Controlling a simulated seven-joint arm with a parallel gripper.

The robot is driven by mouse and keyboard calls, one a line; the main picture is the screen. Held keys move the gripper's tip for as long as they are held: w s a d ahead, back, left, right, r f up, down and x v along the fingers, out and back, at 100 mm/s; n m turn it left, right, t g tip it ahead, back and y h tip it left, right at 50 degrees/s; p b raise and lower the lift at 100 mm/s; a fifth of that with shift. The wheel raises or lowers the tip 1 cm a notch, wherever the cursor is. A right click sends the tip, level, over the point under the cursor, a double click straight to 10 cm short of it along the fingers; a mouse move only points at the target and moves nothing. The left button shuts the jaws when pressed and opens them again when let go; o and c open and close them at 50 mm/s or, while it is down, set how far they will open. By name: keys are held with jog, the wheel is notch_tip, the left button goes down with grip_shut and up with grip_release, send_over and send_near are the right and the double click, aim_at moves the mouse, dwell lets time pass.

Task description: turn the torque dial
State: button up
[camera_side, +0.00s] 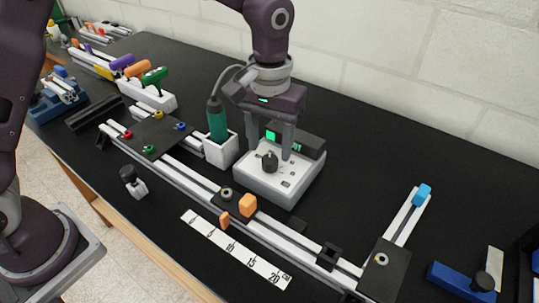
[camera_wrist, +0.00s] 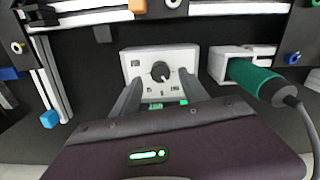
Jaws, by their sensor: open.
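The torque dial is a dark round knob (camera_side: 270,161) on the sloped top of a white control box (camera_side: 262,185). The dial also shows in the wrist view (camera_wrist: 161,71), with a light pointer mark on it. My gripper (camera_side: 279,137) points down above the box, close to the dial. In the wrist view its two fingers (camera_wrist: 158,92) are spread apart, one to each side of the dial, with nothing between them. I cannot tell whether the fingertips are level with the knob. A small green-lit display (camera_side: 271,135) sits at the back of the box.
A green screwdriver (camera_side: 217,120) with a cable stands in a white holder (camera_side: 220,152) just left of the box. White extrusion rails (camera_side: 180,168) with orange blocks (camera_side: 247,205) run in front. A ruler strip (camera_side: 235,250) lies nearer.

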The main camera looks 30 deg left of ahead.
aim_at(269, 159)
notch_tip(269, 159, down, 4)
jog(key=shift+r, duration=0.1)
grip_shut()
dwell(0.4)
jog(key=shift+a+m, duration=0.1)
jog(key=shift+m, duration=3.2)
